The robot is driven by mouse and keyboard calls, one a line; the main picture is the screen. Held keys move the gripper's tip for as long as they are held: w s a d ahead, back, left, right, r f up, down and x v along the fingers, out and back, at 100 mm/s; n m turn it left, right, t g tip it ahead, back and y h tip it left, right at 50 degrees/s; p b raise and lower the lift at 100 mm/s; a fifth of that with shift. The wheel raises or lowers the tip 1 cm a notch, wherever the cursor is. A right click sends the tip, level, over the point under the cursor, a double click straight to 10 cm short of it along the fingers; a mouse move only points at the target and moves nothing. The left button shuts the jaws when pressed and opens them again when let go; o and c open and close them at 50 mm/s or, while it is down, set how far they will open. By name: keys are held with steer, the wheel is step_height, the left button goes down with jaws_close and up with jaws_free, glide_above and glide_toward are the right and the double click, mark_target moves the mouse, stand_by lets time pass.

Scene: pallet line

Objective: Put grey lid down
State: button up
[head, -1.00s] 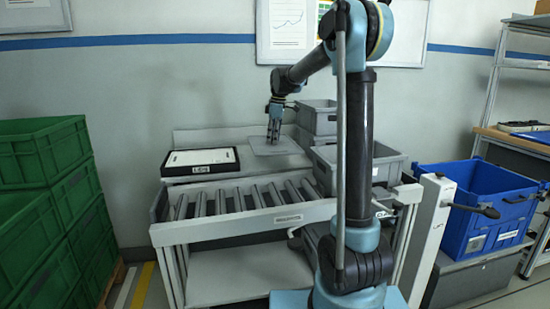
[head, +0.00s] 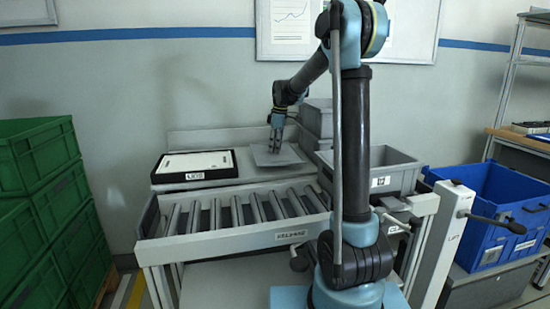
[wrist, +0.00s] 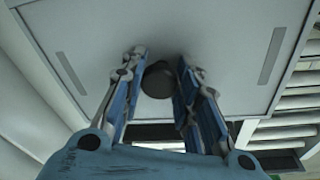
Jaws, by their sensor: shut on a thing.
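The grey lid (head: 268,157) is a thin flat plate at the back of the roller station, right of the black-framed white tray. In the wrist view the lid (wrist: 215,45) fills most of the picture, with a dark round knob (wrist: 158,80) at its middle. My gripper (head: 275,150) points down over the lid. In the wrist view my gripper (wrist: 160,85) has its two blue fingers on either side of the knob, shut on it. I cannot tell whether the lid touches the surface below.
The black-framed white tray (head: 197,151) lies on the back shelf, left of the lid. A grey bin (head: 405,178) stands to the right, with stacked grey bins (head: 318,118) behind. Rollers (head: 235,212) run in front. Green crates (head: 30,160) and a blue crate (head: 480,235) flank the station.

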steer(key=shift+s+f, duration=0.1)
steer(key=shift+f, duration=2.05)
steer(key=o, duration=1.2)
steer(key=shift+a, duration=0.1)
steer(key=shift+c, duration=0.2)
steer(key=shift+r, duration=0.15)
steer(key=r, duration=0.4)
steer(key=d+r, duration=0.1)
steer(key=r, duration=0.6)
steer(key=shift+s+d+r, duration=0.3)
steer(key=shift+s+r, duration=0.05)
